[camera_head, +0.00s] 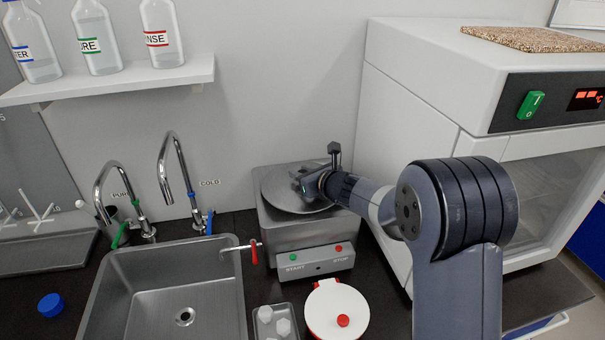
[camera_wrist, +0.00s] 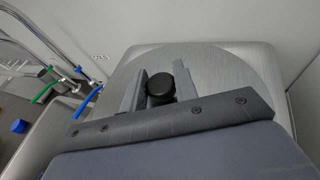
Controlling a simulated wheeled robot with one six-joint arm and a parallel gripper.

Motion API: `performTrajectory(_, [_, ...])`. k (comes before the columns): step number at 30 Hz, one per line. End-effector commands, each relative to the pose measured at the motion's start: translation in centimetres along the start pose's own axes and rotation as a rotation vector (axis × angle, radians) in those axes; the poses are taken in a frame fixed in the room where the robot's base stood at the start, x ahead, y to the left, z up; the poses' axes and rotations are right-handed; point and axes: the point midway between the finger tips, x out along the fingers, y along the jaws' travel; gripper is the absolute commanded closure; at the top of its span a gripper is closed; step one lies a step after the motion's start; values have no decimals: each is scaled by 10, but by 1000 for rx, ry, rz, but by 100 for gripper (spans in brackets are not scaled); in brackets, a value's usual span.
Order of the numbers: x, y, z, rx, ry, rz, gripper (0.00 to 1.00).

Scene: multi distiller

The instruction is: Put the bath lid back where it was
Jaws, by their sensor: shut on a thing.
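The bath (camera_head: 283,236) is a steel box with START and STOP buttons, standing on the dark counter right of the sink. The bath lid (camera_head: 278,197) is a round metal disc at the top of the bath. In the wrist view the lid (camera_wrist: 215,75) lies below my gripper, with its black knob (camera_wrist: 160,91) between the jaws. My gripper (camera_wrist: 159,93) is shut on the knob. In the head view my gripper (camera_head: 303,187) is over the lid and hides part of it. Whether the lid is fully seated cannot be told.
A sink (camera_head: 170,295) with two taps is at the left. A white round lid with a red knob (camera_head: 338,312) and a small tray (camera_head: 276,322) stand in front of the bath. A large white oven (camera_head: 425,90) is close on the right. A bottle shelf (camera_head: 120,82) hangs upper left.

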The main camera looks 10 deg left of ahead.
Motion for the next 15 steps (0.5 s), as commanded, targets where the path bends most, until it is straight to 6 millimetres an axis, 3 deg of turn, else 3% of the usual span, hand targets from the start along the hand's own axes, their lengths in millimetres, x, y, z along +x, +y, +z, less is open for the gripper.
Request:
performTrajectory(7, [1, 0, -2, -1, -3, 0, 100])
performTrajectory(8, [1, 0, -4, 0, 0, 0, 71])
performTrajectory(15, [1, 0, -4, 0, 0, 0, 51])
